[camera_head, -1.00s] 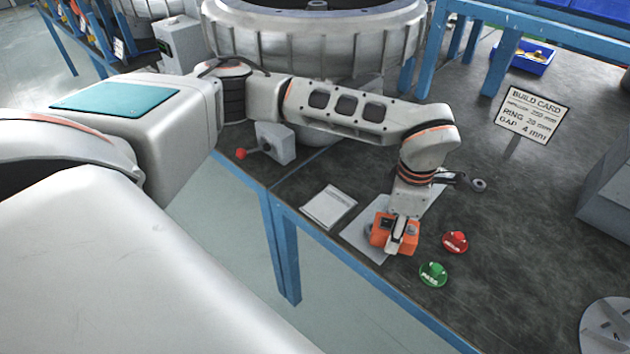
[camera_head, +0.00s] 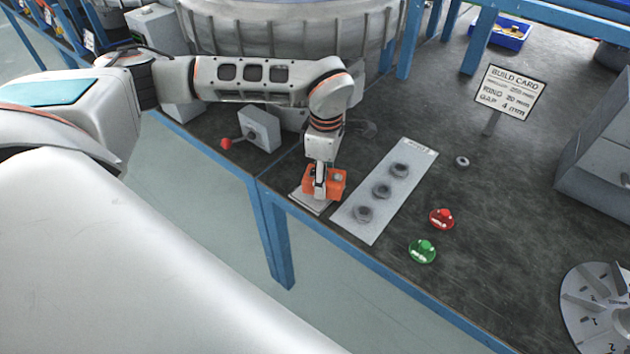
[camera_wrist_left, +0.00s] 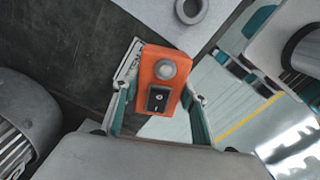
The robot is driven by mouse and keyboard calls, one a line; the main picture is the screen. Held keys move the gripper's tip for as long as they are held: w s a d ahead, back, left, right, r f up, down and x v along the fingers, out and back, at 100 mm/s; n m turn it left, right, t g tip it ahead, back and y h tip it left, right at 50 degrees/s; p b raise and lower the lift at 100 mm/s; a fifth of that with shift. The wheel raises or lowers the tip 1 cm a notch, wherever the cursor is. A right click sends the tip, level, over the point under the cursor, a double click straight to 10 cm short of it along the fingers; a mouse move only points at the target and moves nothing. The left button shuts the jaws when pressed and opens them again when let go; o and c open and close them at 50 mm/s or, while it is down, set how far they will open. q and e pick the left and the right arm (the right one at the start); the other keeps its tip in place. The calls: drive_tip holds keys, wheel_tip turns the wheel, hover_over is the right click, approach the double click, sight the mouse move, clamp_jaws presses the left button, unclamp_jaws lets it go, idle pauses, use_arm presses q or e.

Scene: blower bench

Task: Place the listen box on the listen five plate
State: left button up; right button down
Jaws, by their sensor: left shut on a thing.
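The orange listen box (camera_head: 337,181) has a round grey knob and a black rocker switch on its face, clear in the left wrist view (camera_wrist_left: 163,80). My left gripper (camera_head: 320,190) is shut on it, a finger on either side. The box is over a small pale plate (camera_head: 306,204) near the bench's front edge, which I take for the listen five plate. The box and gripper hide much of this plate. I cannot tell whether the box touches it. My right gripper is in neither view.
A long pale strip (camera_head: 412,165) with several grey rings lies just right of the box. Red (camera_head: 441,219) and green (camera_head: 422,251) knobs stand farther right. A grey unit with a red-ended lever (camera_head: 259,128) stands left. A build card (camera_head: 507,91) stands behind.

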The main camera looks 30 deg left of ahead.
use_arm(q)
drive_tip(key=shift+w+a, duration=0.1)
drive_tip(key=shift+a, duration=0.85)
drive_tip(key=f, duration=0.3)
drive_tip(key=shift+a, duration=0.4)
drive_tip(key=shift+f, duration=0.3)
drive_tip(key=o, duration=1.2)
drive_tip(key=shift+f, duration=0.15)
